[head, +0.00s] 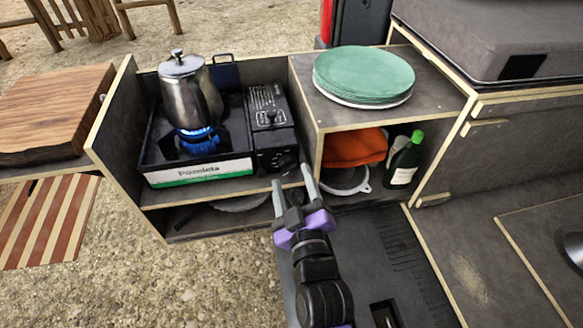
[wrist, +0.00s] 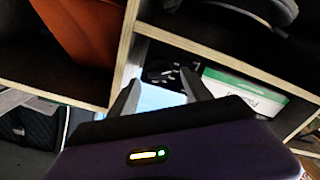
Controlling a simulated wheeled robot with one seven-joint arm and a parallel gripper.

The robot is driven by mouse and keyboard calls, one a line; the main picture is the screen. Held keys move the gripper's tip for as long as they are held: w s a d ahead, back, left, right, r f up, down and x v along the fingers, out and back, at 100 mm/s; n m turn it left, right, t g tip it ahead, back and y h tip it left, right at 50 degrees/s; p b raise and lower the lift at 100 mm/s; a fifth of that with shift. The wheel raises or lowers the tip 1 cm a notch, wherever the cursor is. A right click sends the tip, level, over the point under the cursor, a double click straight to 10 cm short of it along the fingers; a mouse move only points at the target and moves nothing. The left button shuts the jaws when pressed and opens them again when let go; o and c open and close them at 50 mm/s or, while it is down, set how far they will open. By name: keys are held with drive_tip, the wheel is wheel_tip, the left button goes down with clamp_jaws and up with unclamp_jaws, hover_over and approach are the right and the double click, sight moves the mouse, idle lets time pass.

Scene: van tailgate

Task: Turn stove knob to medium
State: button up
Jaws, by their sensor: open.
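The portable stove (head: 200,178) sits in the left compartment, with a black control section (head: 268,120) on its right side. A dark round knob (head: 287,162) shows on the control section's front face. A steel kettle (head: 192,95) stands on the burner over a blue flame (head: 196,133). My gripper (head: 293,183) is open, with its fingertips just in front of and below the knob, apparently not touching it. In the wrist view, the black control face (wrist: 172,74) with pale marks lies beyond and between my open fingers (wrist: 160,88); the knob's exact setting cannot be read.
A wooden divider stands right of the stove. Green plates (head: 363,72) rest on the shelf above an orange cloth (head: 354,147), a strainer (head: 346,180) and a green-capped bottle (head: 405,162). A wooden board (head: 50,110) lies at left.

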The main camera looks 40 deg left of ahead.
sight(289, 166)
drive_tip(key=shift+x, duration=1.2)
clamp_jaws()
